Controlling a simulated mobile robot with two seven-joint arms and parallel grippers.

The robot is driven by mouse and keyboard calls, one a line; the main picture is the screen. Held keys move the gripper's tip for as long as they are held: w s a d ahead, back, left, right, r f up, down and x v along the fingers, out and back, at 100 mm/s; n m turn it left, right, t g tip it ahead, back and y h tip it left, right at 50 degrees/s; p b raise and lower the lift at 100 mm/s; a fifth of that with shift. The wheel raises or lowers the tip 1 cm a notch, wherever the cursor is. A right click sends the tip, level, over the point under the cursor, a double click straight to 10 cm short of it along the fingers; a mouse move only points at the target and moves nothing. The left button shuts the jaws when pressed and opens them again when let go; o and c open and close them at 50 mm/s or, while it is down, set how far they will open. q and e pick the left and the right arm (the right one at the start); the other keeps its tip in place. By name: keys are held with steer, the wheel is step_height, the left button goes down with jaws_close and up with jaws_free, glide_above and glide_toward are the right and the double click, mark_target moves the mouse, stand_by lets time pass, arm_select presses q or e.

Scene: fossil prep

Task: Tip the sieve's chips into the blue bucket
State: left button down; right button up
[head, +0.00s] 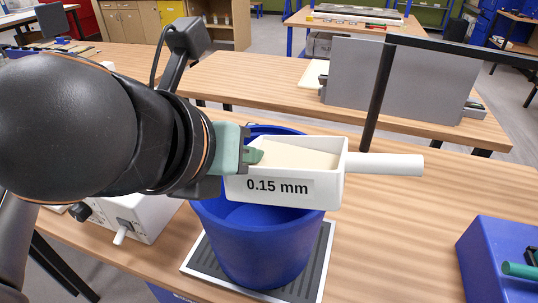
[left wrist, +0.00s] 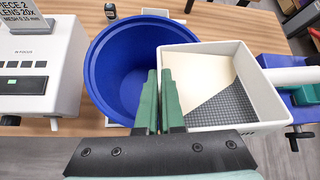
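The white sieve (head: 332,188), marked 0.15 mm, has a white handle pointing right and looks about level. Its wall is between the green fingers of my left gripper (head: 248,157), one fingertip showing inside the rim; the fingers also show in the left wrist view (left wrist: 160,100). In that view, a smooth cream layer covers part of the sieve (left wrist: 272,127) floor, and grey mesh is bare at the lower right. Single chips cannot be made out. The blue bucket (head: 262,240) stands below, partly hidden by the sieve. Its visible inside (left wrist: 125,60) looks empty. My right gripper is not in view.
The bucket stands on a grey ribbed mat with a white border (head: 312,275). A white instrument box (head: 140,215) is at left, a blue box (head: 497,255) at right. A dark post (head: 378,95) rises behind the sieve. Table right of the bucket is clear.

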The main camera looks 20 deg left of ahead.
arm_select(q)
steer(key=s+r+p, duration=0.3)
steer(key=r+p, duration=0.1)
steer(key=r, duration=0.7)
steer(key=s+d+r+p, duration=0.1)
steer(key=s+r+p, duration=0.2)
steer(key=r, duration=0.9)
steer(key=shift+p, duration=1)
stand_by(2.7)
steer(key=shift+r, duration=0.1)
step_height(320, 180, down, 9)
steer(key=g+b, duration=0.1)
steer(key=b, duration=0.4)
steer(key=shift+s+a+h, duration=0.2)
steer(key=shift+a+h, duration=0.1)
stand_by(1.4)
